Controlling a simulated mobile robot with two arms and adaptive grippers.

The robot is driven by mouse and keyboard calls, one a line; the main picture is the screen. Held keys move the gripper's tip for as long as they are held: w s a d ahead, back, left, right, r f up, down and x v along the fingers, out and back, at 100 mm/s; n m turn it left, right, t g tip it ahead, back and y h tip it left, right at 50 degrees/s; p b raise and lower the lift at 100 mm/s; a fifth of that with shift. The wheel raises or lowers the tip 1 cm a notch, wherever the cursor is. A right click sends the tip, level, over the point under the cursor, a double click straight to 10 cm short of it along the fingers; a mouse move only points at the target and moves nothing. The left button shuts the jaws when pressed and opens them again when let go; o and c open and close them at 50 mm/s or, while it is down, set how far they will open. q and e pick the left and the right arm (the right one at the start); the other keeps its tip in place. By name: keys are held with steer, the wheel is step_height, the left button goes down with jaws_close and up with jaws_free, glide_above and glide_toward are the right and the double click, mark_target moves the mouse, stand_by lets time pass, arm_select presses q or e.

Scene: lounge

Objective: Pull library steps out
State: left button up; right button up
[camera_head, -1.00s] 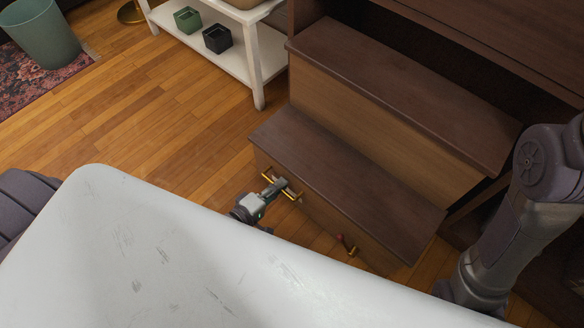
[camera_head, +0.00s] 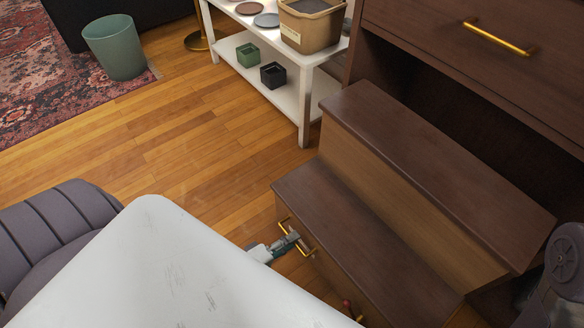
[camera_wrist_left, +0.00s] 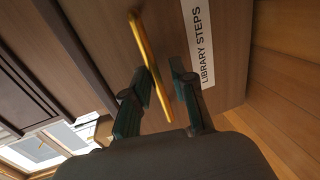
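The brown two-tread library steps (camera_head: 385,235) stand partly out from the opening under a dark cabinet. A gold bar handle (camera_head: 309,251) is on their front and also crosses the left wrist view (camera_wrist_left: 142,45), beside the "LIBRARY STEPS" label (camera_wrist_left: 201,45). My left gripper (camera_head: 289,241) is at this handle. In the wrist view its two fingers (camera_wrist_left: 162,72) straddle the bar with a gap between them. A small red part (camera_head: 346,303), perhaps a finger of my right gripper, shows lower on the front. The rest there is hidden behind my white body.
A white shelf table (camera_head: 304,110) with small pots and a basket (camera_head: 312,28) stands left of the steps. The cabinet drawer above has a gold handle (camera_head: 499,37). A green bin (camera_head: 115,47) stands far left. Wood floor (camera_head: 190,150) is clear between.

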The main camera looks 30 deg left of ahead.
arm_select(q)
steer(key=shift+o, duration=0.2)
steer(key=shift+w+r, duration=0.15)
step_height(320, 180, up, 9)
steer(key=shift+f, duration=0.1)
steer(key=shift+r, duration=0.6)
steer(key=shift+f, duration=0.15)
